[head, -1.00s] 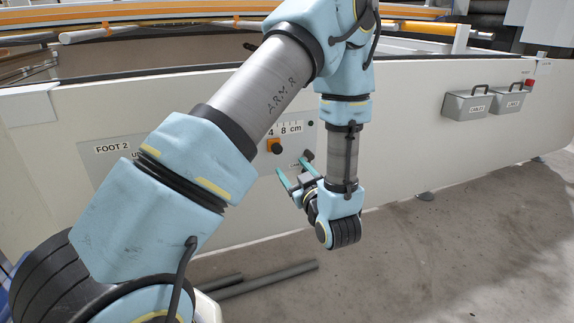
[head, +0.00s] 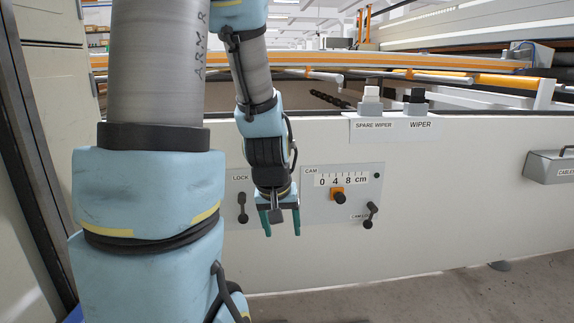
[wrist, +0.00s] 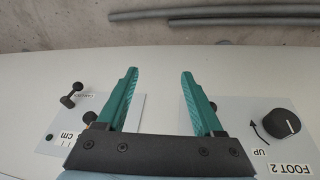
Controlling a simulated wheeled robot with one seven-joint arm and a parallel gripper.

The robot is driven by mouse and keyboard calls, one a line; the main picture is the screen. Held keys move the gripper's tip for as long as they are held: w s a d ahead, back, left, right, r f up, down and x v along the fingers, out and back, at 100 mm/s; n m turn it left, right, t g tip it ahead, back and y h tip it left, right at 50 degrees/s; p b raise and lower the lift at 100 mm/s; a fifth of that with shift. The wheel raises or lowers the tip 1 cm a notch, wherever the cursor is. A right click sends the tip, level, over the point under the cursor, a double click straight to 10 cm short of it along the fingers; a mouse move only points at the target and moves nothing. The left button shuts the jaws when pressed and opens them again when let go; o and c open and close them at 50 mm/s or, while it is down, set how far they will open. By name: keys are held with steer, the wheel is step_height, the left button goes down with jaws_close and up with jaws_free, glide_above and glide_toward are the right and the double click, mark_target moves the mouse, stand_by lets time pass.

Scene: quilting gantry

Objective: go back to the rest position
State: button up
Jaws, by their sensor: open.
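My gripper (head: 282,222) hangs fingers-down in front of the white machine panel in the head view, between the LOCK lever (head: 243,208) and the CAM scale plate (head: 345,218). In the wrist view its two green fingers (wrist: 157,85) are spread apart with nothing between them. A black lever (head: 371,211) is at that plate's lower right. The black FOOT 2 knob (wrist: 281,123) shows at the right of the wrist view.
A spare wiper (head: 371,100) and a wiper (head: 415,102) stand on the panel's top ledge. A grey bin (head: 550,166) hangs at the right. Dark tubes (wrist: 220,17) lie on the concrete floor. The floor in front of the panel's right part (head: 450,300) is clear.

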steer(key=s+a+r+g, duration=0.2)
steer(key=s+a, duration=0.3)
step_height(320, 180, up, 35)
steer(key=y+p, duration=0.1)
steer(key=p, duration=3.4)
steer(key=shift+s+a+m, duration=0.3)
steer(key=shift+m, duration=0.1)
steer(key=shift+f, duration=0.15)
